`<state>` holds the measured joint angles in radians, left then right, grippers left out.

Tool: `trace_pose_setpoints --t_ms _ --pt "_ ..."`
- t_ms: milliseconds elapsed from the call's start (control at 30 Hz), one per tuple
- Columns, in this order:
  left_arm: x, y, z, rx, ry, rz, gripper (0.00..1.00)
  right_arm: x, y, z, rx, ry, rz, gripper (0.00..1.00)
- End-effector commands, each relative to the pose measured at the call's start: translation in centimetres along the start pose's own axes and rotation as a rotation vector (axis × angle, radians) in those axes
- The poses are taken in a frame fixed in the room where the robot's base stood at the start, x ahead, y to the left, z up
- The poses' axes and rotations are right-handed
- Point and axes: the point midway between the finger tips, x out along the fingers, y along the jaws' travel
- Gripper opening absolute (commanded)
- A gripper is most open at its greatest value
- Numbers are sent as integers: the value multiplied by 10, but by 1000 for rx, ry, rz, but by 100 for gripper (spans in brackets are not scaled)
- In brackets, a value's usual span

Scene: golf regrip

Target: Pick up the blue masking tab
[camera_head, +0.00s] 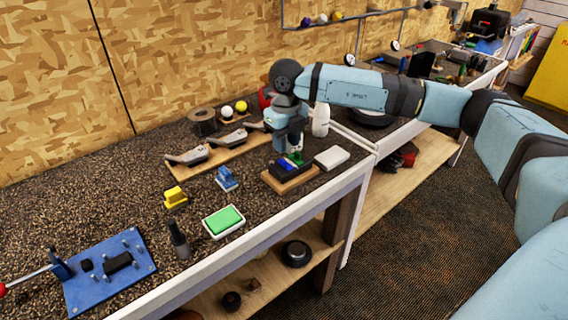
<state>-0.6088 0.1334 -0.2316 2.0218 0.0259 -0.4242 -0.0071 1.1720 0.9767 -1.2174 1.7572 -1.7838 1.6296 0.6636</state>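My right gripper (293,155) points down over a small wooden block (291,183) near the bench's front edge. A dark holder with blue (281,169) and green (297,157) parts sits on this block. The blue part may be the masking tab; it is too small to be sure. My fingertips are close to the holder and partly hide it. I cannot tell whether they touch anything or are open. Another blue object (227,178) stands on the bench left of the block. My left gripper is not in view.
A white box (331,158) lies right of the block. A green pad in a white tray (224,221), a yellow object (175,196) and a dark upright tool (179,241) stand to the left. Golf club heads (187,157) rest on a board behind. A blue fixture (110,272) is front left.

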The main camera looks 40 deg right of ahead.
Motion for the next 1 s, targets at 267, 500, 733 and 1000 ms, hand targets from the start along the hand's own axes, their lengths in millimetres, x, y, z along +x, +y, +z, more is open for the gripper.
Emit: trace_pose_setpoints --t_ms 267,500,733,1000 --pt "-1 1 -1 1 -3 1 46 23 2 1 -1 3 1 34" --pt "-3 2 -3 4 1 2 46 56 3 4 -1 1 1 34" --pt "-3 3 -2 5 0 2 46 62 3 4 -1 -1 2 34" --pt "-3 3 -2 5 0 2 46 61 3 4 -1 -1 2 0"
